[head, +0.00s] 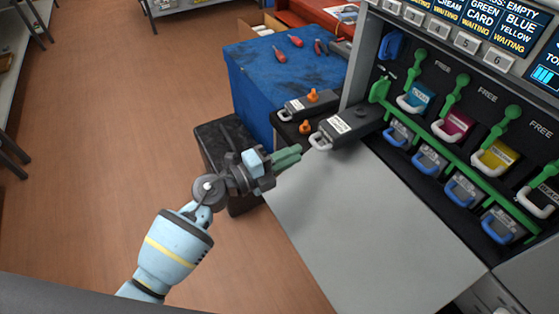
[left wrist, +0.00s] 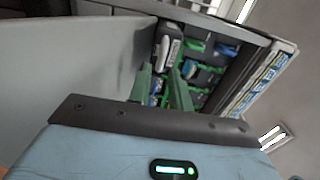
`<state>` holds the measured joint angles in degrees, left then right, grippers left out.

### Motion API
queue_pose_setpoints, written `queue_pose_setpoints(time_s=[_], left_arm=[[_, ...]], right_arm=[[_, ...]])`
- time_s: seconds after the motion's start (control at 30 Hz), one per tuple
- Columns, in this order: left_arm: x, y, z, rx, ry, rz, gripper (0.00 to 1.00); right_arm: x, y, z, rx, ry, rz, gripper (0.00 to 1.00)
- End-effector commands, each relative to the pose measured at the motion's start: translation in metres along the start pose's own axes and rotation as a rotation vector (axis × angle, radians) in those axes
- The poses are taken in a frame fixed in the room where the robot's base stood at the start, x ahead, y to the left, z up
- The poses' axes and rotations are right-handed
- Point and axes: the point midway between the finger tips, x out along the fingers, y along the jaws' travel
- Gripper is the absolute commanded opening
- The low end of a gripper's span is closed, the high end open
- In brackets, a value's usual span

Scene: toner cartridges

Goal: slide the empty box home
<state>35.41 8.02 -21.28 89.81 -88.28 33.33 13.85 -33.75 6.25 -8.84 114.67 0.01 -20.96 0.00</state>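A dark grey box (head: 352,124) with a white label and a pale loop handle (head: 321,141) lies at the far left end of the machine's front. Its far end reaches the machine beside a green latch; I cannot tell how deep it sits. My left gripper (head: 289,157) has green fingers pointing at the handle, a little short of it. In the left wrist view the two fingers (left wrist: 165,92) stand apart with nothing between them, and the pale handle (left wrist: 162,52) shows beyond them. My right gripper is not in view.
A second dark box (head: 300,106) with an orange knob lies beside the blue tool-strewn bench (head: 262,80). The machine holds several coloured cartridges with green levers (head: 455,95) and a row of blue-handled units below. The grey shelf (head: 370,215) in front is bare.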

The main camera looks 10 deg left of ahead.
Motion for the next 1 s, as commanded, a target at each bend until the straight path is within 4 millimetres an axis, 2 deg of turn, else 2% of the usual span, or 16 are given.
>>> queue_pose_setpoints(time_s=[0.2,0.3,0.5,0.97,1.0], left_arm=[[0.029,0.0,0.0,-0.002,0.0,-0.001,0.2],[0.041,-0.002,0.0,-0.002,0.0,-0.001,0.2],[0.058,-0.002,0.0,-0.002,-0.001,-0.001,0.2],[0.066,-0.002,0.0,-0.001,-0.001,0.0,0.2],[0.066,-0.002,0.0,-0.001,-0.001,-0.001,0.16]], right_arm=[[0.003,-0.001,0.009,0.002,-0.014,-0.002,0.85],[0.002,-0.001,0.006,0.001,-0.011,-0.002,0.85],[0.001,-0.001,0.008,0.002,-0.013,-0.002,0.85],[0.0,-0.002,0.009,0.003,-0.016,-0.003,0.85],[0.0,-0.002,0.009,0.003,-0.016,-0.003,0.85]])
